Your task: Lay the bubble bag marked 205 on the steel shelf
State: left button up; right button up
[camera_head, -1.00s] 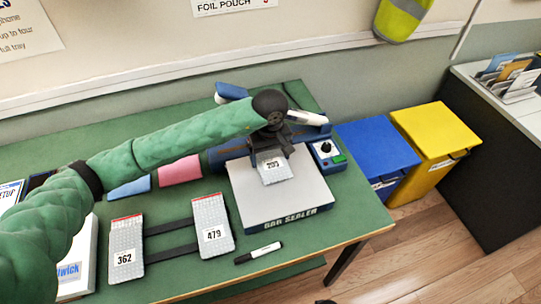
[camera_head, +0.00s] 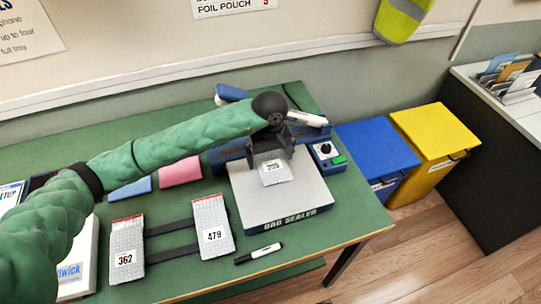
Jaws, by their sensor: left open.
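The bubble bag marked 205 (camera_head: 275,174) lies on the pale plate of the bar sealer (camera_head: 300,206), near its back; its far part is hidden under my gripper. My left gripper (camera_head: 272,151) is over the bag's far end, pointing down, and is open. Whether its fingers touch the bag cannot be told. My right gripper is not in view. No shelf that I can clearly name as the steel shelf shows.
Bags marked 362 (camera_head: 126,257) and 479 (camera_head: 213,234) lie on dark rails on the green table. A marker (camera_head: 257,254) lies in front of the sealer. Blue (camera_head: 376,147) and yellow (camera_head: 436,140) bins stand right of the table.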

aim_at(271, 161)
pick_arm(q)
jog(key=shift+r+p, duration=0.3)
jog(key=shift+p, duration=0.1)
jog(key=shift+w+r, duration=0.1)
jog(key=shift+r, duration=0.25)
notch_tip(271, 161, up, 11)
jog(key=b, duration=0.1)
jog(key=shift+r, duration=0.15)
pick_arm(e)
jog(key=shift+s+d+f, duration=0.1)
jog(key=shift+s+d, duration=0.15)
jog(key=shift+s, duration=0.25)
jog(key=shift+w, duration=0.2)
